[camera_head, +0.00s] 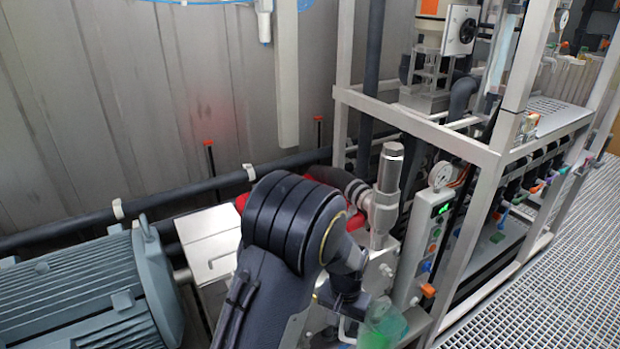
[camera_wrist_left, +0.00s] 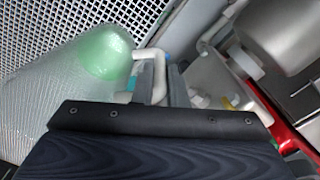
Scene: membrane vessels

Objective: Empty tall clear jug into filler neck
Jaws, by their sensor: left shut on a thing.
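The tall clear jug (camera_head: 384,330) with green liquid shows at the lower middle of the head view, partly hidden behind my arm and cut by the frame's bottom edge. In the left wrist view the jug (camera_wrist_left: 62,92) lies across the left side, its green liquid pooled at one end, its pale handle toward the fingers. My left gripper (camera_head: 352,308) is shut on the jug, apparently at the handle; the wrist view shows a grey finger beside the handle (camera_wrist_left: 160,72). I cannot make out the filler neck for certain. My right gripper is not in view.
A metal cylinder fitting (camera_head: 388,165) stands behind my arm. A control box with a gauge (camera_head: 418,235) is to its right. A grey finned motor (camera_head: 90,290) fills the lower left. A metal frame (camera_head: 430,130) stands behind. Open grating floor (camera_head: 560,280) lies at right.

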